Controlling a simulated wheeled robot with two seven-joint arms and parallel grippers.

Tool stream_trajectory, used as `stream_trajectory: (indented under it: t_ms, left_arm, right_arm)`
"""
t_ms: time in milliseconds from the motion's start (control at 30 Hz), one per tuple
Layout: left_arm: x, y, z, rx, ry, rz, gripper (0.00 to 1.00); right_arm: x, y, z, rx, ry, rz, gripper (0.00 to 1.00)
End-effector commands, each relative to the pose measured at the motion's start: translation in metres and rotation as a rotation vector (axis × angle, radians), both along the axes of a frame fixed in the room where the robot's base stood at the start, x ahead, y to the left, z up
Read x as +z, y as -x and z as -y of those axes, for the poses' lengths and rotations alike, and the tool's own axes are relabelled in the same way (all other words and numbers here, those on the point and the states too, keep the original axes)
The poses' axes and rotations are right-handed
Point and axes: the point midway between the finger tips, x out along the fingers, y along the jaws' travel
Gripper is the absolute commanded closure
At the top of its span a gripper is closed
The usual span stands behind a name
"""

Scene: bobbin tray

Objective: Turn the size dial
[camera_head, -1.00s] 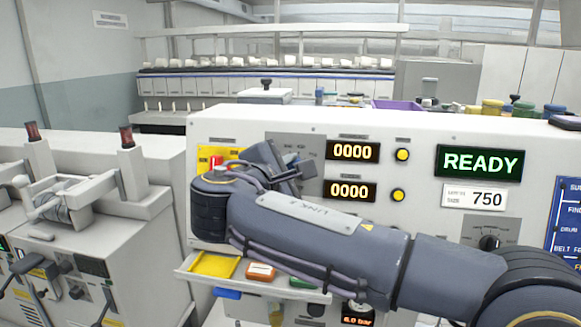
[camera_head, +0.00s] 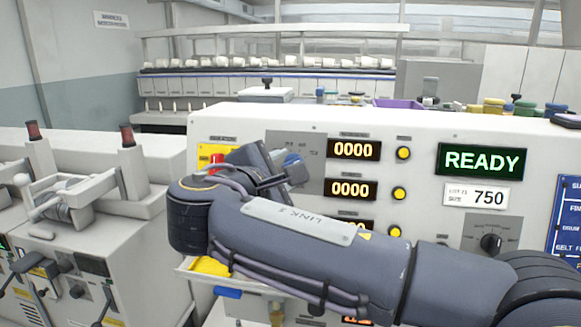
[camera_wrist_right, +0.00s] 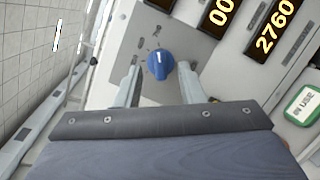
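A blue dial (camera_wrist_right: 160,64) with a white pointer line sits on a grey plate with tick marks on the machine front. It shows partly in the head view (camera_head: 292,160), behind my right gripper (camera_head: 285,172). In the right wrist view, the two fingers of my right gripper (camera_wrist_right: 158,72) are apart, one on each side of the blue dial, with gaps visible between them and it. My left gripper is not in view.
Lit number displays (camera_head: 352,149) and yellow buttons (camera_head: 404,152) lie right of the blue dial. A red switch on a yellow plate (camera_head: 204,152) is close on its left. A shelf with a yellow compartment (camera_head: 210,266) juts out below, partly hidden by my right arm.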

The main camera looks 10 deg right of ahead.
Motion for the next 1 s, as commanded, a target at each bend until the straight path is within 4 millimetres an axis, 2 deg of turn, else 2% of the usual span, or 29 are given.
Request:
stream_trajectory:
  t_ms: [100,300,667,767,867,967,1000]
  left_arm:
    - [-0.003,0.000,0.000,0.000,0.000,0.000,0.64]
    - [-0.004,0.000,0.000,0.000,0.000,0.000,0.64]
    - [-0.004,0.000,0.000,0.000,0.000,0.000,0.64]
    - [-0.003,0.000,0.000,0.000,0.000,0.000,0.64]
    - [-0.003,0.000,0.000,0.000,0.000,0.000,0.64]
    - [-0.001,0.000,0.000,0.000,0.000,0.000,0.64]
    - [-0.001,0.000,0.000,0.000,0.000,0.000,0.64]
  right_arm:
    - [0.002,0.017,-0.013,0.004,0.000,0.001,0.65]
    - [0.004,0.032,-0.023,0.001,0.000,0.001,0.65]
    - [0.004,0.034,-0.023,-0.002,-0.003,-0.002,0.65]
    - [-0.005,0.033,-0.008,-0.010,-0.038,-0.030,0.65]
    - [-0.029,0.033,0.028,-0.033,-0.134,-0.099,0.65]
    - [-0.070,0.044,0.075,-0.077,-0.300,-0.196,0.65]
    - [-0.090,0.053,0.094,-0.101,-0.383,-0.235,0.65]
